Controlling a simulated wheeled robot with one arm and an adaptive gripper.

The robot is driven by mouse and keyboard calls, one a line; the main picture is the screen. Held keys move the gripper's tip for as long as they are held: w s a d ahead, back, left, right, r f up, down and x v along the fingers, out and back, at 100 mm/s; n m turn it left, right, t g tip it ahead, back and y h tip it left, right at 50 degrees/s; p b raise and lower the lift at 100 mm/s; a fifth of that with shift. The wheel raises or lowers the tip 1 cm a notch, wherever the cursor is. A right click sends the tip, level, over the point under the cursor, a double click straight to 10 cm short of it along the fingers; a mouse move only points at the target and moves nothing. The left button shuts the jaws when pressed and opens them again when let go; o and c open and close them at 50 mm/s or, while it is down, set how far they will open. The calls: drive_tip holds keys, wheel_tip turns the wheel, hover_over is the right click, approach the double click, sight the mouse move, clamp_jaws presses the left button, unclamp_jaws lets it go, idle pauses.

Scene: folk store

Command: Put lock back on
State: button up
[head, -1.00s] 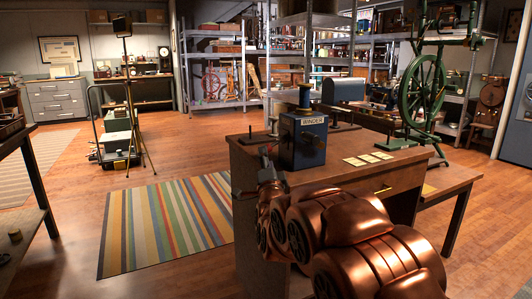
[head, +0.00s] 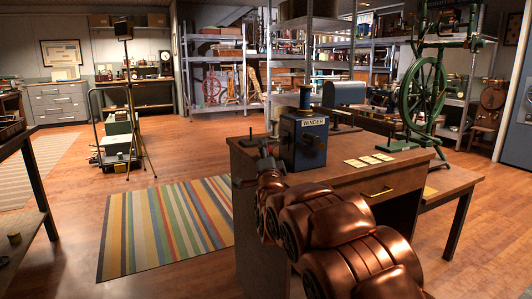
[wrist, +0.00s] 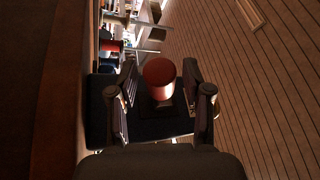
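The blue box labelled WINDER (head: 303,140) stands on the desk, with a spool (head: 305,97) upright on top. My gripper (head: 252,170) is at the desk's left edge, to the left of the winder and partly hidden by my copper arm. In the wrist view my gripper's (wrist: 160,85) two fingers are spread. A reddish cylinder (wrist: 159,72) shows between them, with gaps at both sides. It sits before a dark block; I cannot tell whether it is fixed to it. Nothing can be made out for certain as the lock.
A green spinning wheel (head: 425,90) stands at the right. A striped rug (head: 165,228) lies on open floor at the left.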

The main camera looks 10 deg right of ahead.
clamp_jaws()
idle(0.3)
